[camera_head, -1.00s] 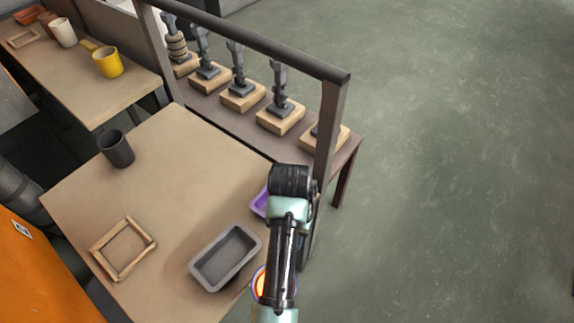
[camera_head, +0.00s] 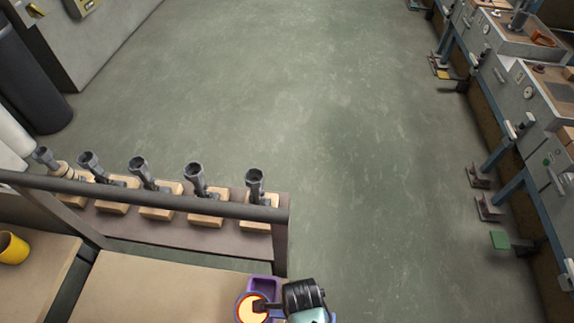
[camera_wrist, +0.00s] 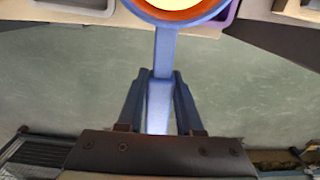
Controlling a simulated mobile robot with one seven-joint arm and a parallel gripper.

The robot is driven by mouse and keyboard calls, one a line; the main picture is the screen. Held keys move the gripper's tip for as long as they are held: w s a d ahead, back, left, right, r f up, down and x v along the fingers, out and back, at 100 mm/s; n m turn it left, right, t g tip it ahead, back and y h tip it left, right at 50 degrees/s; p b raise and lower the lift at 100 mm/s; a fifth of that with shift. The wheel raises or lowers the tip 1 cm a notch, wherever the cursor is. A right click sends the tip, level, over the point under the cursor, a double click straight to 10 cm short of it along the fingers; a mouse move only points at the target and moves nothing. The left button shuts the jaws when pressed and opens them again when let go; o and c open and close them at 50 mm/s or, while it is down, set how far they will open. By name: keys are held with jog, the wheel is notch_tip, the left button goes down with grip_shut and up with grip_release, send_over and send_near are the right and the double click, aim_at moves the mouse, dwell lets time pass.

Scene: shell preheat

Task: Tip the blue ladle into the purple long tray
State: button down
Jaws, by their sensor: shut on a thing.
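The blue ladle (camera_head: 239,310) shows at the bottom of the head view, its round bowl filled with glowing orange-yellow stuff. In the wrist view its blue handle (camera_wrist: 166,48) runs from the bowl at the top down between my fingers. My gripper (camera_wrist: 161,76) is shut on this handle. The bowl looks level. The purple long tray (camera_head: 265,283) lies at the table's edge just behind the bowl in the head view, and the bowl partly covers it. In the wrist view only a strip of the purple tray (camera_wrist: 230,14) shows right of the bowl.
A grey tray (camera_wrist: 78,7) is at the upper left of the wrist view. A dark rail (camera_head: 160,204) stands beyond the table (camera_head: 150,290), with several metal pieces on wooden blocks behind it. A yellow mug (camera_head: 13,248) is at the left. Open floor lies to the right.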

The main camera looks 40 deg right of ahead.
jog(key=shift+s+f+b, duration=0.1)
jog(key=shift+f+b, duration=0.45)
jog(key=shift+b, duration=0.15)
jog(key=shift+s+a+f+g+y+b, duration=0.1)
jog(key=shift+a+f+g+y+b, duration=0.05)
jog(key=shift+f+g+y+b, duration=0.65)
jog(key=shift+s+a+f+g+y+b, duration=0.15)
jog(key=shift+f+g+y+b, duration=0.35)
jog(key=shift+f+y+b, duration=0.6)
jog(key=shift+r, duration=0.35)
dwell(0.5)
jog(key=shift+a+g+y+b, duration=0.1)
jog(key=shift+g+y+b, duration=0.6)
jog(key=shift+y+b, duration=0.15)
dwell(1.0)
jog(key=shift+f+g+y+b, duration=0.15)
jog(key=shift+g+y+b, duration=0.45)
jog(key=shift+b, duration=0.45)
dwell(1.0)
dwell(0.6)
